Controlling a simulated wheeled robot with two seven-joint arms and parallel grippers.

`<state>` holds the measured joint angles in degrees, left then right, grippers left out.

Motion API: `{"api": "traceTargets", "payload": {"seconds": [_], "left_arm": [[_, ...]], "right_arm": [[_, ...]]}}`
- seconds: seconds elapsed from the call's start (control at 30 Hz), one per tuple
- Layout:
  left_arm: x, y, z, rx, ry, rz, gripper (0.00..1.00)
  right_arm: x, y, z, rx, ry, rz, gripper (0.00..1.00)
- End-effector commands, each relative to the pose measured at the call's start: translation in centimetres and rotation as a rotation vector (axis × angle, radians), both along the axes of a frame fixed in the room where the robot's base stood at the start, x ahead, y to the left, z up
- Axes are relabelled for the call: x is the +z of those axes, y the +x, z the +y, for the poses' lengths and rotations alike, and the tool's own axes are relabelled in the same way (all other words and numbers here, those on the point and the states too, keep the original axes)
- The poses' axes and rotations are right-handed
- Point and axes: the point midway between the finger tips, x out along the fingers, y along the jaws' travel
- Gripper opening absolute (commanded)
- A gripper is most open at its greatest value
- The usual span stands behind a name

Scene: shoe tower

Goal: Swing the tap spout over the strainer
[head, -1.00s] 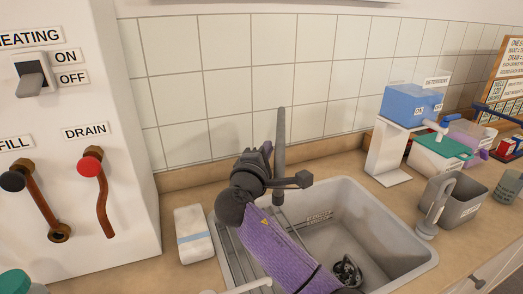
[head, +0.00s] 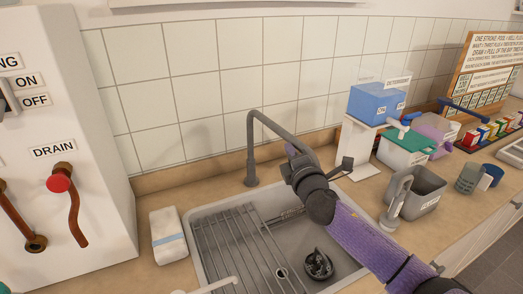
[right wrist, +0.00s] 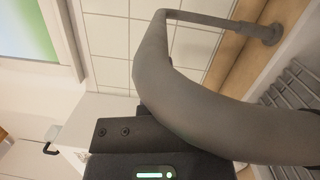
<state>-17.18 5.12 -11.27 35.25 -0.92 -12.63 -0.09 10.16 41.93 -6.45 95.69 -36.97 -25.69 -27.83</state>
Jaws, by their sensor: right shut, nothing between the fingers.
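The dark grey tap (head: 251,150) stands behind the sink, its spout (head: 275,128) reaching right and down toward my right gripper (head: 297,158). The spout end is hidden by the gripper. In the right wrist view the spout (right wrist: 215,105) crosses close in front of the gripper body, and the fingertips are hidden. The right gripper is shut with nothing between its fingers, beside the spout; I cannot tell whether they touch. A dark round object, apparently the strainer (head: 318,263), sits in the sink, nearer me than the spout. My left gripper is not in view.
The grey sink (head: 352,284) has a wire rack (head: 228,245) across its left part. A white block with a blue band (head: 168,236) lies left of it. A grey bin (head: 428,188) and a blue dispenser (head: 377,105) stand right. The tiled wall (head: 205,75) is behind.

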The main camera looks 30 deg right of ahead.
Motion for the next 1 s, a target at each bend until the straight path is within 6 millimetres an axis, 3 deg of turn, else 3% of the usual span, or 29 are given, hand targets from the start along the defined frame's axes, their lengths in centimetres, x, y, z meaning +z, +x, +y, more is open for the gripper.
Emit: {"api": "traceTargets", "payload": {"seconds": [0.2,0.4,0.63,1.0], "left_arm": [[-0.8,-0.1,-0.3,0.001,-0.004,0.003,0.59],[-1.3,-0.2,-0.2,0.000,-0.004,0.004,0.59],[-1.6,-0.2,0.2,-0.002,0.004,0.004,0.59],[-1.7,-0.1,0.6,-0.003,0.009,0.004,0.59]], "right_arm": [[-0.3,-0.6,-4.3,-0.019,0.000,0.000,0.00],[-0.2,-0.4,-6.8,-0.020,0.001,0.000,0.00],[-0.1,-0.2,-8.3,-0.019,0.001,-0.001,0.00],[0.1,-0.1,-9.0,-0.027,0.000,-0.004,0.00]]}}
